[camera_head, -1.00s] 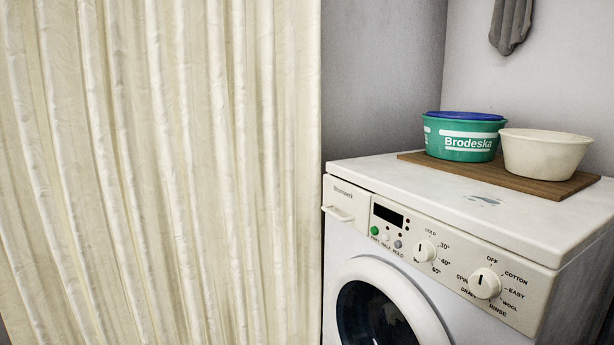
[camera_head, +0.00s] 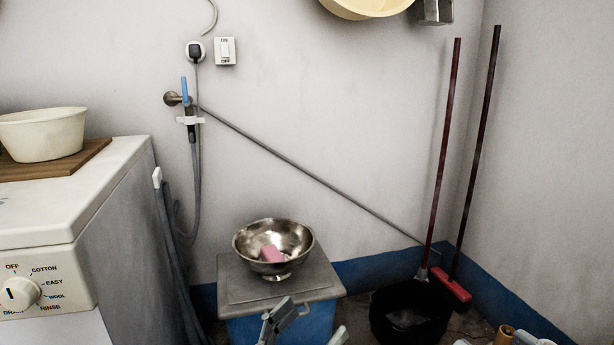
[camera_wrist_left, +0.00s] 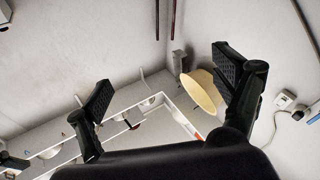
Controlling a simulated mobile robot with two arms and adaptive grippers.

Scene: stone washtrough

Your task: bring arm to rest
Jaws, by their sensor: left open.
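My left gripper (camera_head: 307,322) shows at the bottom middle of the head view, with its grey fingers low in front of the blue-sided stand. The left wrist view shows the same gripper (camera_wrist_left: 165,88) with its two dark fingers wide apart and nothing between them. The wall and a hanging basin lie behind the fingers in that view.
A metal bowl (camera_head: 245,243) holding a pink block (camera_head: 272,254) stands on the grey-topped stand (camera_head: 240,292). The washing machine (camera_head: 120,190) is at left. A black bucket (camera_head: 380,318), red broom (camera_head: 450,283) and yellow basin (camera_wrist_left: 200,92) are at right.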

